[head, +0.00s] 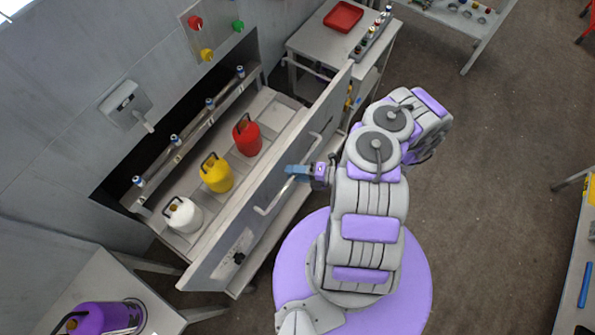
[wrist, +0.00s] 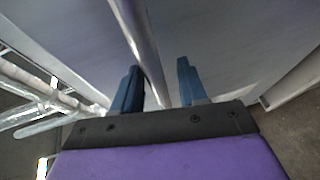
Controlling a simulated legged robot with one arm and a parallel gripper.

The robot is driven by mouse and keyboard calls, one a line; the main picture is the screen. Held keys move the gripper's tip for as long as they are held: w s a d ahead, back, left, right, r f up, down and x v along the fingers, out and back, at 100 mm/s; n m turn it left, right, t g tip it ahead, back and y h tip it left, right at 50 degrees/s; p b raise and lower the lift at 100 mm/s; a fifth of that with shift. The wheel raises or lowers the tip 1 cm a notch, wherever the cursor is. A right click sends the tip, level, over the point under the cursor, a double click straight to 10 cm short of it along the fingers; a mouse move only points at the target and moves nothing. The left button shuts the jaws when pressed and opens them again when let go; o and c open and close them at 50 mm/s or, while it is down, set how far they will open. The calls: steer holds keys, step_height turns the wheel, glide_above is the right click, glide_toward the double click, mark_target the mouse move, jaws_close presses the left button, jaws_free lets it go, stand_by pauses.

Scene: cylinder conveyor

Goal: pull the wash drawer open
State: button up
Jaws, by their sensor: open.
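The wash drawer's grey front panel (head: 235,225) stands away from the dark wall opening, and the tray behind it shows from above. A long bar handle (head: 267,209) runs along the panel's outer face. My gripper (head: 294,170) is at the middle of that handle. In the wrist view, the handle bar (wrist: 146,52) passes between the two blue fingers of my gripper (wrist: 158,84). The fingers are apart, with a gap beside the bar on the right. Contact with the left finger is unclear. White (head: 184,215), yellow (head: 217,175) and red (head: 247,137) canisters stand in the drawer.
A grey table with a red tray (head: 343,16) stands at the top, close to the drawer's far end. The floor (head: 490,190) to the right is clear.

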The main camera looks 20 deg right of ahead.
steer(key=p+v, duration=0.1)
steer(key=v, duration=1.6)
steer(key=shift+d+p, duration=0.25)
steer(key=shift+p, duration=0.1)
steer(key=shift+r, duration=0.1)
steer(key=w+a+r+n+g+b, duration=0.3)
steer(key=w+a+r+n+g, duration=0.15)
steer(key=r+n, duration=0.35)
steer(key=w+a+r+n+g+b, duration=0.35)
steer(key=a+r+n+g, duration=0.2)
steer(key=n, duration=0.45)
steer(key=s+a+r+n+g+h+b, duration=0.4)
steer(key=s+a+r+n+h+b, duration=0.35)
steer(key=n, duration=0.85)
steer(key=s+n+t+h+b, duration=0.3)
steer(key=s+n+h, duration=0.3)
steer(key=s+n, duration=0.3)
steer(key=shift+s+d+r+n, duration=0.35)
steer(key=shift+s+d, duration=0.15)
steer(key=shift+s, duration=0.65)
